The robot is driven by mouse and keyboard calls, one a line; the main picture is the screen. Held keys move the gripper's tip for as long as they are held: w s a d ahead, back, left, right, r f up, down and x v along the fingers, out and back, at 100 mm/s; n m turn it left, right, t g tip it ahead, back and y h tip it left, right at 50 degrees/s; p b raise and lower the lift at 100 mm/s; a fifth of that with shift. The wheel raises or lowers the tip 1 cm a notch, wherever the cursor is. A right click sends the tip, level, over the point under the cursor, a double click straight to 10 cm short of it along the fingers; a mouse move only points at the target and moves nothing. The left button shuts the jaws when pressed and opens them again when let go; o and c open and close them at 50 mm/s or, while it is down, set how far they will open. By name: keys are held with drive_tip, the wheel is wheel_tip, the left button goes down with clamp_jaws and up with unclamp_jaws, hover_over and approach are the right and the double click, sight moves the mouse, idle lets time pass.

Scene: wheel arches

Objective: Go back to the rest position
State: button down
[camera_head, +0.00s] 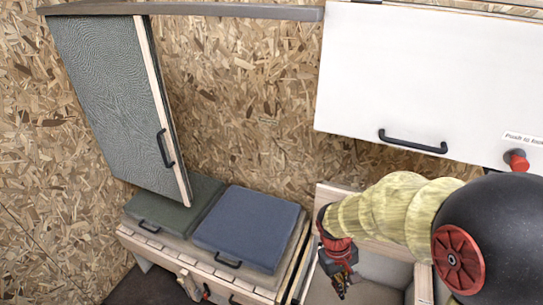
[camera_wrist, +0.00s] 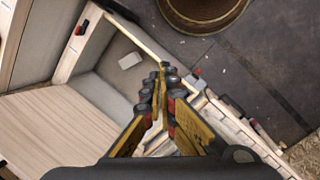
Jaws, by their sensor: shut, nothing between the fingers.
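My gripper (camera_head: 341,288) hangs at the lower right of the head view, pointing down, in front of a pale wooden compartment. In the wrist view my gripper (camera_wrist: 163,75) shows its yellow and black fingers drawn together at the tips, with nothing between them. It is over the edge region of an open, grey-lined wooden box (camera_wrist: 97,88). Whether the fingers touch anything below cannot be told.
A grey cabinet door (camera_head: 115,100) hangs open at upper left. A white cabinet front (camera_head: 410,75) with a black handle and a red knob (camera_head: 517,160) is at upper right. Green (camera_head: 178,203) and blue (camera_head: 250,228) padded lids lie below. A brown round container (camera_wrist: 203,10) stands on dark floor.

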drive_tip(key=s+r+m+t+y, duration=0.1)
drive_tip(key=s+r+t, duration=0.2)
drive_tip(key=r, duration=0.9)
drive_tip(key=s+r+m+t+y, duration=0.1)
drive_tip(key=s+r+m+t, duration=0.1)
drive_tip(key=s+r+t, duration=0.2)
drive_tip(key=s+r, duration=0.3)
drive_tip(key=r, duration=0.4)
drive_tip(key=shift+a+r+m, duration=0.3)
drive_tip(key=shift+a+r, duration=0.05)
drive_tip(key=shift+d, duration=0.1)
